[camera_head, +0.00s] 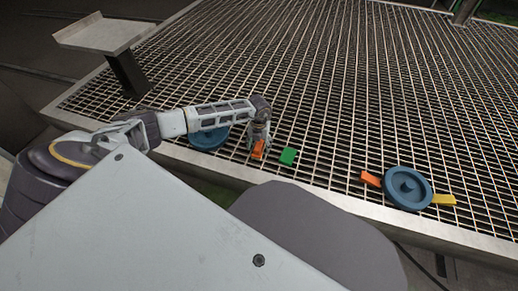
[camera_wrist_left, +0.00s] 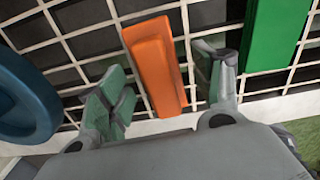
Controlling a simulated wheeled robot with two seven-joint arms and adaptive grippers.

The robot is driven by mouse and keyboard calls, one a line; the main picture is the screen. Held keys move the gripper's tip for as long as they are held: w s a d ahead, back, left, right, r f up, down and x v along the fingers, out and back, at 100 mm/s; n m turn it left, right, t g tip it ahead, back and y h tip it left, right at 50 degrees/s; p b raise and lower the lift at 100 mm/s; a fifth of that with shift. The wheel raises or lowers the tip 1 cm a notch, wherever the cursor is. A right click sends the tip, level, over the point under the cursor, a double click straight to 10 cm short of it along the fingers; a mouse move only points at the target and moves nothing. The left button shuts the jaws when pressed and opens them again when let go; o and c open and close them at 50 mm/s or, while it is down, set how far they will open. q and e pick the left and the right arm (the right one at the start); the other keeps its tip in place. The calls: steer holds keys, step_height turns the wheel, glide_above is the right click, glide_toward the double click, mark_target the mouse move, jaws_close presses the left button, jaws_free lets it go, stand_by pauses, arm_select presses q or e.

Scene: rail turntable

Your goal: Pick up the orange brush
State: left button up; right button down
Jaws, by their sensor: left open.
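An orange block-like piece (camera_head: 259,149), which may be the brush, lies on the metal grating near its front edge. It also shows in the left wrist view as a long orange bar (camera_wrist_left: 157,62). My left gripper (camera_head: 260,138) is over it, pointing down. In the left wrist view my left gripper (camera_wrist_left: 168,82) is open, with one finger on each side of the bar; I cannot tell whether they touch it. A second orange piece (camera_head: 371,179) lies beside a blue disc on the right. My right gripper is not in view.
A green block (camera_head: 288,156) lies just right of my left gripper. A blue disc (camera_head: 209,138) is partly behind my left arm. Another blue disc (camera_head: 407,187) and a yellow piece (camera_head: 444,199) are at the right. The grating (camera_head: 330,80) behind is clear.

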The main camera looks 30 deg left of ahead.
mark_target(259, 144)
arm_select(q)
steer(key=c, duration=1.1)
steer(key=shift+r, duration=0.15)
